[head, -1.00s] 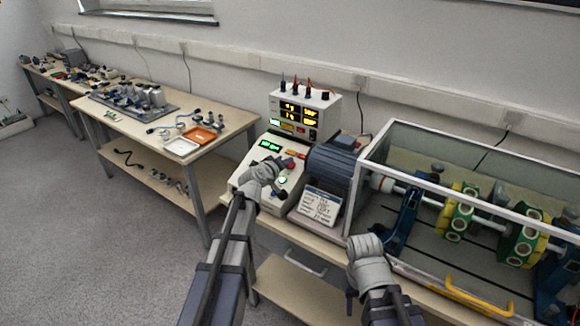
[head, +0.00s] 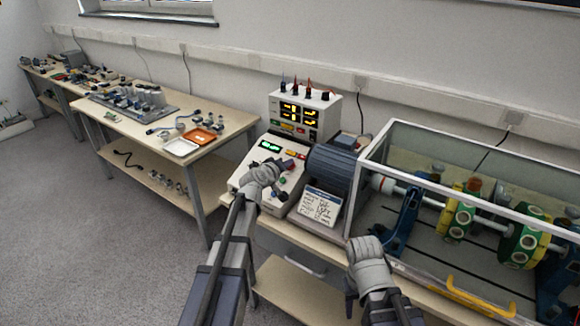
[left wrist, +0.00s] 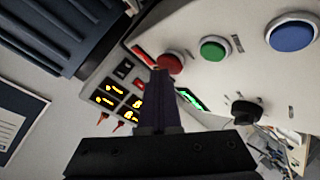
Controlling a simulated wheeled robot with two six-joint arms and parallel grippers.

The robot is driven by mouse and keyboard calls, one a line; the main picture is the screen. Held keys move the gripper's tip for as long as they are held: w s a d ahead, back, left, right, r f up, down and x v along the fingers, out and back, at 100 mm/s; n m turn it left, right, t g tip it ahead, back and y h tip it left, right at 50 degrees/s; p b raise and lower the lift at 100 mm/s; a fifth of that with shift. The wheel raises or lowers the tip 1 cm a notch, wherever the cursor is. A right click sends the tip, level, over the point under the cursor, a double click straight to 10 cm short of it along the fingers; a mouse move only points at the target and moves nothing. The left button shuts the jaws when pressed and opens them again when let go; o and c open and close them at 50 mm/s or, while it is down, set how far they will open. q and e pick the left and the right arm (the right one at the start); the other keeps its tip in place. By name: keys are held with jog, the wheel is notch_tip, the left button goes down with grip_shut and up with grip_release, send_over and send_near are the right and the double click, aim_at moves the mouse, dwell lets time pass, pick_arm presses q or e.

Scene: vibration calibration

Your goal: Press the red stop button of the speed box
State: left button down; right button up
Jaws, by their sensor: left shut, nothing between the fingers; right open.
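The speed box (head: 244,180) is a light sloped console on the bench. In the left wrist view its red stop button (left wrist: 170,63) sits in a row with a green button (left wrist: 213,47) and a blue button (left wrist: 291,33). My left gripper (left wrist: 160,74) is shut and empty, its dark tip at the lower left edge of the red button. I cannot tell whether it presses on it. In the head view the left gripper (head: 287,165) hides the red button. My right gripper (head: 351,286) is open and empty in front of the bench, low near its edge.
A meter box (head: 305,115) with yellow digits stands behind the speed box. A motor (head: 331,168) and a card (head: 315,207) are to its right. A framed clear enclosure (head: 372,160) covers a rotor with green and yellow discs. A black knob (left wrist: 246,112) is beside the buttons.

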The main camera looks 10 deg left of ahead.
pick_arm(q)
jog(key=shift+f, duration=0.1)
dwell(0.4)
jog(key=shift+s+r+p, duration=0.25)
jog(key=shift+r+p, duration=0.45)
jog(key=r+p, duration=0.1)
jog(key=s+r+p, duration=0.1)
jog(key=r+p, duration=0.1)
jog(key=s+a+r+p, duration=0.1)
jog(key=shift+r, duration=0.3)
dwell(0.6)
